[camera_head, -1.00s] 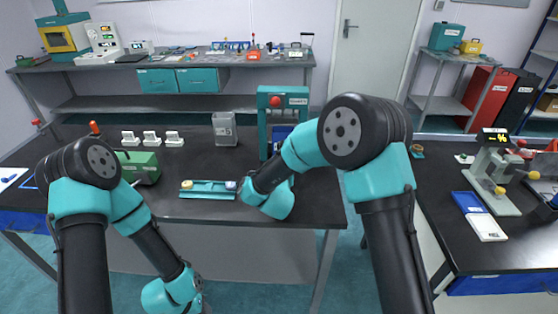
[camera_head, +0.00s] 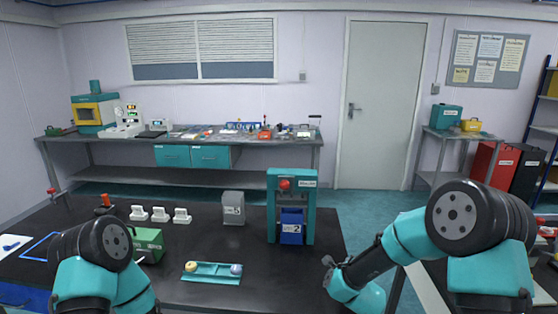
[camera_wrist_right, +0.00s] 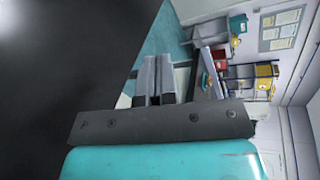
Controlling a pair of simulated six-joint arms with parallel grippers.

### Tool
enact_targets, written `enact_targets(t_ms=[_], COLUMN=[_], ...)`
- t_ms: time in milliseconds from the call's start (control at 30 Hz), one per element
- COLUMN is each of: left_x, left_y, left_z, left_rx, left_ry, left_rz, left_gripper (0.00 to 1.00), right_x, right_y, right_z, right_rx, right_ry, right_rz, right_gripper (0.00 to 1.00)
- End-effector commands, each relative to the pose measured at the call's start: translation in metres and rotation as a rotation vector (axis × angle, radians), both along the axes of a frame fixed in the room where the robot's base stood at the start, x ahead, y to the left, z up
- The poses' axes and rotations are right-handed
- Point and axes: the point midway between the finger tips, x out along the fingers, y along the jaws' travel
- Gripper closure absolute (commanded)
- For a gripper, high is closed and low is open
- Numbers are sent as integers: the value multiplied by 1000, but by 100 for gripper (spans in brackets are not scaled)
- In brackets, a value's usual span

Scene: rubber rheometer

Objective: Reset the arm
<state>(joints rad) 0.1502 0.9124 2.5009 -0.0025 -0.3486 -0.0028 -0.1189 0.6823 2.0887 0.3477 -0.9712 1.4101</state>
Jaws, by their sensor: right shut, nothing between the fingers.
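My right arm reaches in from the right in the head view, its forearm low beside the table's right edge. In the right wrist view my right gripper (camera_wrist_right: 156,62) shows two grey fingers lying close together, shut with nothing between them. My left arm is at the lower left of the head view, and its gripper is out of the frame. A teal press-like machine (camera_head: 272,212) with a red knob stands on the dark table (camera_head: 130,285), left of my right forearm. A blue bin marked 2 (camera_head: 291,228) sits in its opening.
A teal tray (camera_head: 212,279) with two round pieces lies at the table's front. A grey bin marked 5 (camera_head: 233,208), three white holders (camera_head: 160,214) and a green box (camera_head: 149,245) stand behind it. A back bench (camera_head: 290,145) holds instruments. Floor shows beyond the table's right edge.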

Motion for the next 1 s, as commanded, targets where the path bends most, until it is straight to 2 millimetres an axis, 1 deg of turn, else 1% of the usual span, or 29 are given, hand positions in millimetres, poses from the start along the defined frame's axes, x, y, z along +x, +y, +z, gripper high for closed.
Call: enact_targets(t_ms=[33,100,167,300,367,433,467,500,567,600,633,700,767,800,867,900,1000], left_x=[0,0,0,0,0,0,0,0,0,0,0,0,0,0,0,0,0], left_y=[0,0,0,0,0,0,0,0,0,0,0,0,0,0,0,0,0], left_z=[0,0,0,0,0,0,0,0,0,0,0,0,0,0,0,0,0], left_rx=[0,0,0,0,0,0,0,0,0,0,0,0,0,0,0,0,0], left_ry=[0,0,0,0,0,0,0,0,0,0,0,0,0,0,0,0,0], left_rz=[0,0,0,0,0,0,0,0,0,0,0,0,0,0,0,0,0], left_gripper=[57,57,57,57,57,57,57,57,57,57,57,57,57,57,57,57,57], right_x=[-7,-16,-24,-48,-60,-76,-84,-95,-116,-132,-143,-169,-193,-210,-235,-251,-287], right_y=[-16,-34,-48,-78,-88,-96,-99,-100,-96,-90,-85,-69,-55,-45,-30,-22,-5], right_z=[-4,-10,-16,-32,-41,-56,-63,-76,-100,-118,-132,-160,-183,-197,-216,-227,-246], right_rx=[-78,-196,-296,-521,-615,-718,-760,-813,-883,-920,-939,-962,-965,-962,-949,-938,-907], right_ry=[30,74,111,201,243,295,319,351,406,441,464,508,541,559,584,598,622], right_rz=[22,66,106,221,282,367,410,475,598,692,758,908,1031,1113,1231,1304,1456], right_gripper=[100,100,100,100,100,100,100,100,100,100,100,100,100,100,100,100,100])
